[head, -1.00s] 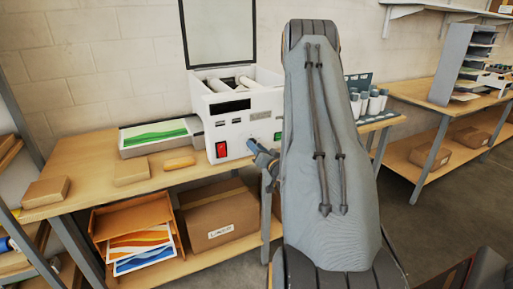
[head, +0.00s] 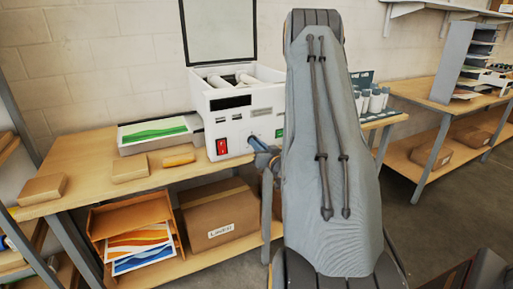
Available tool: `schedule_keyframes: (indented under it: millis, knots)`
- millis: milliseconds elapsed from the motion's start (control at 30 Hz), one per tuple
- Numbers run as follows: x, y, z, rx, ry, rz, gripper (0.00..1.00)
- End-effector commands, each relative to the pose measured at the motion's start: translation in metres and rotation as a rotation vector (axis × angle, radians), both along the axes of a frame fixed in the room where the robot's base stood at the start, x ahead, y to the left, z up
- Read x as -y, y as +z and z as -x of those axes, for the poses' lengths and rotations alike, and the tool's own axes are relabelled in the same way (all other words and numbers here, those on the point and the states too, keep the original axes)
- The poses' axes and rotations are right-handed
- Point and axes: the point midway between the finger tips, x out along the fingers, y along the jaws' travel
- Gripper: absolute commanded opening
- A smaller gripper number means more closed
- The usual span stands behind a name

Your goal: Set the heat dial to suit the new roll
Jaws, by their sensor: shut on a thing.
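The white roll laminator (head: 238,125) stands on the wooden bench with its lid raised and pale rolls (head: 246,78) inside. Its front panel carries a red switch (head: 222,146), dark slots and a green patch (head: 279,133). My gripper (head: 257,145) is at the lower right of this panel, its small blue-grey end against the front. It is shut on what appears to be the heat dial, which the jaws hide. The dial's mark and setting cannot be read. My arm covers the laminator's right side.
A tray with a green-patterned sheet (head: 155,132) lies left of the laminator. An orange-yellow block (head: 179,160) and brown boxes (head: 130,168) lie on the bench. White bottles (head: 375,101) stand at right behind my arm. A carton (head: 207,218) and a paper tray (head: 130,216) are below.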

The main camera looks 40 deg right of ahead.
Motion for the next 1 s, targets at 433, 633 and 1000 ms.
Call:
schedule_keyframes:
  millis: [433, 633, 1000]
  knots:
    - [-0.0017, -0.0019, -0.0013, -0.097, 0.0, 0.414, 0.0]
    - [-0.0022, -0.0022, -0.0012, -0.138, 0.0, 0.581, 0.0]
    - [-0.0031, -0.0014, -0.0009, -0.188, 0.0, 0.79, 0.0]
